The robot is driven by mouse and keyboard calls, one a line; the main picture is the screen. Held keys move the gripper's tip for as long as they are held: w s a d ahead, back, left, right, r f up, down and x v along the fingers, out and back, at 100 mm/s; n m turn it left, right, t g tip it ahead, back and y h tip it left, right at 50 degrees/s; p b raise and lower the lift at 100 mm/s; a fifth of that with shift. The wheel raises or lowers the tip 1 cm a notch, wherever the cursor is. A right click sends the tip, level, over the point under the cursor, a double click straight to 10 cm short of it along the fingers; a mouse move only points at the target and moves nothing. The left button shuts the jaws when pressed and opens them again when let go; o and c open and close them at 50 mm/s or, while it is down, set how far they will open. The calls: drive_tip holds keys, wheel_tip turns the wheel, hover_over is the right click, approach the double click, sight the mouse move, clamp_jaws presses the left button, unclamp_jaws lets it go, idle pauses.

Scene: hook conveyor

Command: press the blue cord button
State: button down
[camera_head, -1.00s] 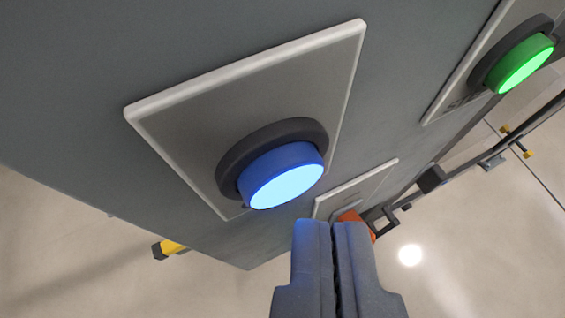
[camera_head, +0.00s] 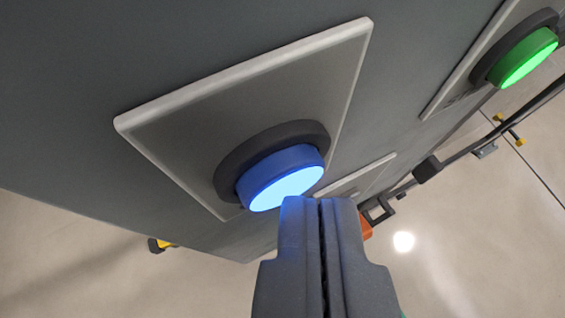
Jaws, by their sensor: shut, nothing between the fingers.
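The blue button (camera_head: 280,177) has a brightly lit face and a dark round collar. It sits on a light-edged square plate (camera_head: 190,112) on a grey panel. My gripper (camera_head: 320,202) is shut and empty, its two dark fingers side by side. In the picture the fingertips overlap the lower right edge of the lit face. I cannot tell whether they touch the button or are still apart from it.
A green lit button (camera_head: 524,58) is on another plate at the upper right. A smaller plate (camera_head: 358,178) and an orange part (camera_head: 366,228) lie partly behind my fingers. A dark rail (camera_head: 478,138) runs along the right. Pale floor shows below.

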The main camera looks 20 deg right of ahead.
drive_tip(key=shift+w, duration=0.25)
drive_tip(key=shift+s, duration=0.15)
idle(0.4)
drive_tip(key=shift+s+f+b, duration=0.1)
drive_tip(key=shift+s+b, duration=0.5)
drive_tip(key=shift+s, duration=0.05)
drive_tip(key=shift+s, duration=0.15)
drive_tip(key=s+b, duration=0.3)
drive_tip(key=s, duration=0.1)
drive_tip(key=shift+s+a, duration=0.1)
drive_tip(key=shift+s, duration=0.3)
idle(0.4)
